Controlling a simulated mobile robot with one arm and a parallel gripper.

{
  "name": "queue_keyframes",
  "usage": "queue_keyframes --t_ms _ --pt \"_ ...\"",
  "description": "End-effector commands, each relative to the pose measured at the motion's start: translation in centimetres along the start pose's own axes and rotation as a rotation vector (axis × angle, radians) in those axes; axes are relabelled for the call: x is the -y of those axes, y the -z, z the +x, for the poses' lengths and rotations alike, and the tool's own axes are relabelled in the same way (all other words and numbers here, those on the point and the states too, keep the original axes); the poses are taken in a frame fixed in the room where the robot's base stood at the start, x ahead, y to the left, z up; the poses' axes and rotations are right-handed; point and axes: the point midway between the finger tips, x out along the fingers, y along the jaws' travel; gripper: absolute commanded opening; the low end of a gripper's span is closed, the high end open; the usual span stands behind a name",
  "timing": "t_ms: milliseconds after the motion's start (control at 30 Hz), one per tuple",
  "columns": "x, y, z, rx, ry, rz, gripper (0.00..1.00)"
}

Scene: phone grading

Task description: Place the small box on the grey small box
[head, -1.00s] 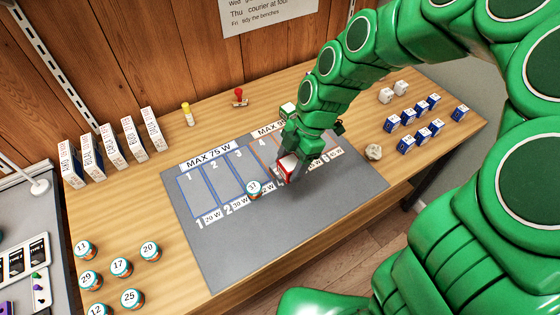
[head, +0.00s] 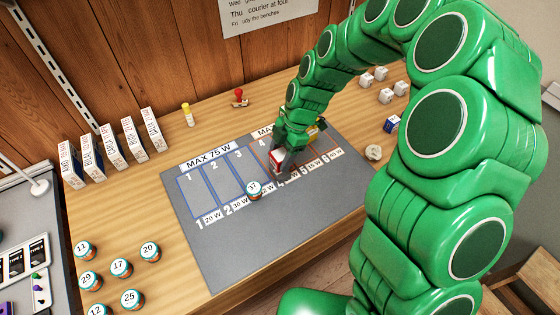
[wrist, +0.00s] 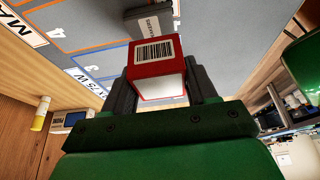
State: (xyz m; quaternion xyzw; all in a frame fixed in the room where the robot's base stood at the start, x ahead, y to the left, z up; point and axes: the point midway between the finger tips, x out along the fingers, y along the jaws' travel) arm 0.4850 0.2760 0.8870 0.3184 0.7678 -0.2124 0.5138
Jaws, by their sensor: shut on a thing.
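My gripper (head: 281,163) is shut on a small red and white box (wrist: 155,55). The box shows a barcode on its red face in the wrist view, between both fingers. In the head view the red box (head: 276,159) is partly covered by my fingers, over the right half of the grey mat. A grey small box (wrist: 148,14) with a white label shows beyond the red box at the top of the wrist view, partly cut off and overlapped by it. I cannot tell whether the two touch. The grey small box cannot be made out in the head view.
The grey mat (head: 245,245) has numbered, outlined fields. A round container marked 37 (head: 253,189) stands left of my gripper. Several similar containers (head: 121,267) stand at front left, upright boxes (head: 92,158) at back left. A beige many-sided object (head: 373,152) lies right of the mat.

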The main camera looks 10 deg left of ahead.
Motion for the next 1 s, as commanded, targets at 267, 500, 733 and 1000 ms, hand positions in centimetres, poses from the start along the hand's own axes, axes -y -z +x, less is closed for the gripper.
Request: queue_keyframes --t_ms 267,500,733,1000 --pt "-0.6 -0.5 0.9 -0.001 0.003 0.001 0.26" --pt "-0.5 -1.5 3.3 -0.002 0.003 0.001 0.26" --pt "-0.6 -1.6 3.4 -0.001 0.001 0.0 0.26" --pt "-0.6 -1.7 3.6 0.0 0.001 0.0 0.72"
